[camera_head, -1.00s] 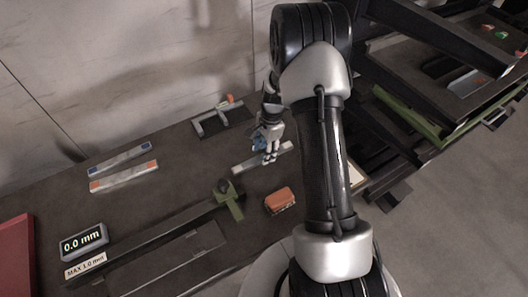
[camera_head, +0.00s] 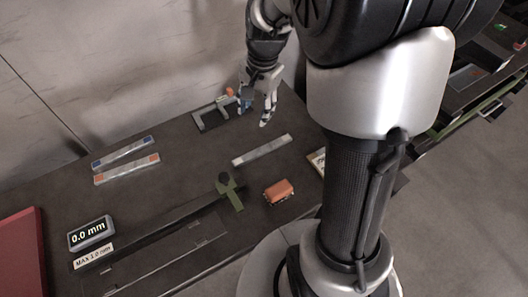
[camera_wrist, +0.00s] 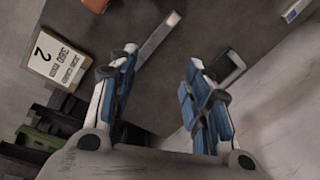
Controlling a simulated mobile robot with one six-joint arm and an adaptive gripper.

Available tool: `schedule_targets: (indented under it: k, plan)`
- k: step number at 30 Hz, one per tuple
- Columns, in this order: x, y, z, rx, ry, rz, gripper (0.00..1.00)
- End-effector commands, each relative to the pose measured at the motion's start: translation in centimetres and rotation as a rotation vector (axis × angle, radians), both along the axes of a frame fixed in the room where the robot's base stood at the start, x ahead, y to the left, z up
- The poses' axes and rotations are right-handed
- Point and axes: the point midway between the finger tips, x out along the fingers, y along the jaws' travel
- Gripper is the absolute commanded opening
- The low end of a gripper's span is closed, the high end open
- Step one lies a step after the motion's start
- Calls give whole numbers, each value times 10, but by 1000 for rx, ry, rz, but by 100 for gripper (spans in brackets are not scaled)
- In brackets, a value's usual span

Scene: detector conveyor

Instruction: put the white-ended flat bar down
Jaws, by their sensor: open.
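The white-ended flat bar (camera_head: 262,150) lies flat on the dark table top, pale grey and set at a slant. In the wrist view the bar (camera_wrist: 158,36) shows beyond the fingertips, partly hidden by the left finger. My gripper (camera_head: 256,112) is open and empty, above and behind the bar in the head view and apart from it. The wrist view shows its two blue-padded fingers (camera_wrist: 160,66) spread wide with nothing between them.
A grey C-shaped frame with an orange knob (camera_head: 213,116) stands close to my gripper. Blue-ended (camera_head: 123,152) and orange-ended (camera_head: 127,169) bars lie left. A green clamp (camera_head: 230,190), an orange block (camera_head: 279,191) and a 0.0 mm display (camera_head: 88,234) are nearer. A numbered card (camera_wrist: 58,55) lies right of the bar.

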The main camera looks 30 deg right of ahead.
Motion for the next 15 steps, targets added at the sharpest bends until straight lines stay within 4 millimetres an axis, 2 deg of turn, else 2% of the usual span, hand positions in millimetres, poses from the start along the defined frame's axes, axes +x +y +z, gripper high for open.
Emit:
schedule_targets:
  k: [1,6,10,15]
  plan:
    - [-14,12,23,-23,-35,84,45]
    - [-69,46,75,-103,-127,373,45]
    - [-115,66,98,-174,-193,588,45]
    - [-169,82,108,-262,-264,830,45]
